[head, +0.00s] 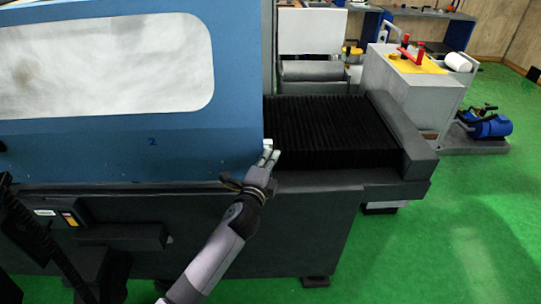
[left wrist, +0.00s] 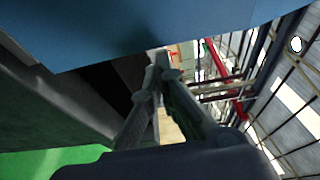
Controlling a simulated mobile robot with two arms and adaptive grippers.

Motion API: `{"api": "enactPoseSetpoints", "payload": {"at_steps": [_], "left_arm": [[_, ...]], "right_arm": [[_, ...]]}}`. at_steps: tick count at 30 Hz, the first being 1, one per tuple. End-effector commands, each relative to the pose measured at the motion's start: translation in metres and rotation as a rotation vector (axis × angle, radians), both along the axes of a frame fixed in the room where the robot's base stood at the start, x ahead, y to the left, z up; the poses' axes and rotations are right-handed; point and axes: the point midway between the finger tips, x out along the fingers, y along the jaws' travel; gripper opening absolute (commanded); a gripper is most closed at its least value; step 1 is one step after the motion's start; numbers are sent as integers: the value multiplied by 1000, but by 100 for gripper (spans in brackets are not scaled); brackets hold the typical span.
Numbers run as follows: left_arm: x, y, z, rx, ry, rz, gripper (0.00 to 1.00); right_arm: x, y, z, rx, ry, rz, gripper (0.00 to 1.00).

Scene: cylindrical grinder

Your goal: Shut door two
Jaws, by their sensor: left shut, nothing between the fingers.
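Door two is the blue sliding door (head: 230,135) with a large window and a small "2" on it, filling the upper left of the head view. Its right edge stands beside the dark ribbed bellows cover. My left gripper (head: 268,150) is shut and empty, with its fingertips at the door's right edge. I cannot tell whether they touch it. In the left wrist view the shut fingers (left wrist: 160,62) point away under the blue door panel (left wrist: 150,28). My right gripper is not in view.
The grinder's dark base (head: 300,230) runs below the door. The black bellows (head: 330,130) lies right of the door, ending at a grey block (head: 402,135). A grey cabinet (head: 415,90) and blue pump (head: 490,126) stand behind right. Green floor (head: 470,220) is free at right.

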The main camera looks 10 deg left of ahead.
Motion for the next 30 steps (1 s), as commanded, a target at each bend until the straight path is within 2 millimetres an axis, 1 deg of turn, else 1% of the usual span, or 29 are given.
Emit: {"api": "enactPoseSetpoints", "payload": {"at_steps": [9, 11, 14, 17, 24, 27, 30], "left_arm": [[-1, 1, 0, 0, 0, 0, 0], [-1, 4, 0, 1, 1, 1, 0], [-4, 15, 0, 3, 2, 3, 0], [-9, 34, 1, 4, 3, 6, 0], [-28, 103, 0, 10, 5, 13, 0], [-35, 126, -1, 7, 6, 12, 0], [-40, 144, -1, 7, 4, 9, 0]], "right_arm": [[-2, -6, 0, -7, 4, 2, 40], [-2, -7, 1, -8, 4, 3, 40], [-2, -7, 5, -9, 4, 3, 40], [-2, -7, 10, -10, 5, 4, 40], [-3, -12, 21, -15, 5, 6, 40], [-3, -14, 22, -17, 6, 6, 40], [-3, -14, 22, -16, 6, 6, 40]]}}
